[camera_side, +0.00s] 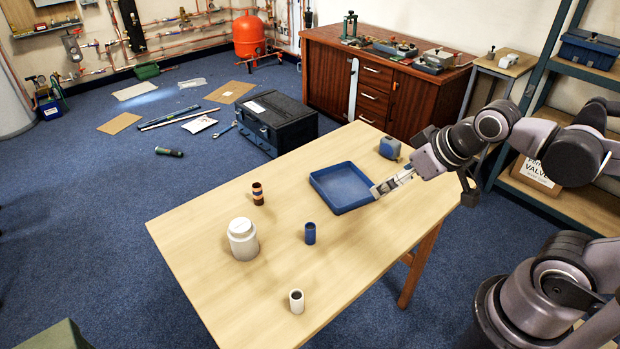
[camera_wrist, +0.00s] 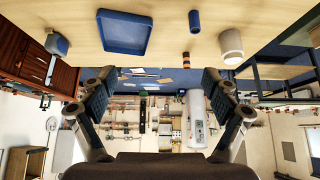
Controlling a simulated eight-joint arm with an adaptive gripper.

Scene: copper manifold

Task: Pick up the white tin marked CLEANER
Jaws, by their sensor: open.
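The white tin (camera_side: 242,240) stands upright on the left part of the wooden table in the side view. It has a white lid, and no lettering is readable on it. It also shows at the upper right in the wrist view (camera_wrist: 231,44). My gripper (camera_side: 384,187) is above the table's right side, by the right edge of the blue tray, well apart from the tin. In the wrist view my gripper (camera_wrist: 160,97) has its two fingers spread wide with nothing between them.
The blue tray (camera_side: 318,194) lies between my gripper and the tin. A blue cylinder (camera_side: 310,233), a striped brown cylinder (camera_side: 258,194) and a small white cylinder (camera_side: 297,301) stand around the tin. A blue-grey box (camera_side: 390,147) sits at the table's far edge.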

